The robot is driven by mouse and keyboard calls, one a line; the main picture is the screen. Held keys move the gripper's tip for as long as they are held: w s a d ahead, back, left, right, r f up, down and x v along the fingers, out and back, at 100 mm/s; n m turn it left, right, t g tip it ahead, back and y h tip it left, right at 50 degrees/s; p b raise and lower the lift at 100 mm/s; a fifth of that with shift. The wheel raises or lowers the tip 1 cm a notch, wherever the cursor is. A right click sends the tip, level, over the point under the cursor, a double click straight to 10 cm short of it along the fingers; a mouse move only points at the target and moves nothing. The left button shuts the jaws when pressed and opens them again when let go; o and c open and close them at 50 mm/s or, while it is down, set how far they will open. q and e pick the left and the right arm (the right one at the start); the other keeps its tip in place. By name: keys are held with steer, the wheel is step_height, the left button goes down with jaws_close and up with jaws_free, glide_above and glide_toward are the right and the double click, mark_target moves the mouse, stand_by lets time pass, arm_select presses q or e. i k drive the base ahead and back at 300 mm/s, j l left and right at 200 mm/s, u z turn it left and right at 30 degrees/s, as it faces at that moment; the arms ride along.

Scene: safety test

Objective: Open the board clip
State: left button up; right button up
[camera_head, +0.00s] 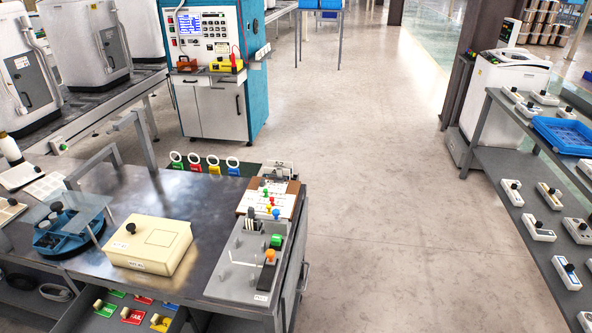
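I cannot clearly single out the board clip at this size. A brown board (242,207) with white sheets and small coloured knobs lies near the right end of the dark workbench (190,200). A small grey fixture with a dark knob (278,171) stands at its far end. Whether any clip here is open or shut cannot be seen. Neither of my grippers is in view.
A cream box (155,245) with a black knob and a blue round tray (60,235) under a clear plate stand left on the bench. Coloured rings line its back edge. A rack (520,165) stands at right. The floor (370,200) between is clear.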

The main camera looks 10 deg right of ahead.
mark_target(279, 171)
steer(key=i+l+u, duration=0.2)
steer(key=l, duration=0.6)
steer(key=l+u, duration=0.15)
steer(key=l, duration=0.65)
steer(key=i+l, duration=0.2)
steer(key=l, duration=0.15)
steer(key=i+l+u, duration=0.1)
steer(key=l, duration=0.25)
steer(key=i+l+u, duration=0.1)
steer(key=i+l, duration=0.2)
steer(key=l, duration=0.1)
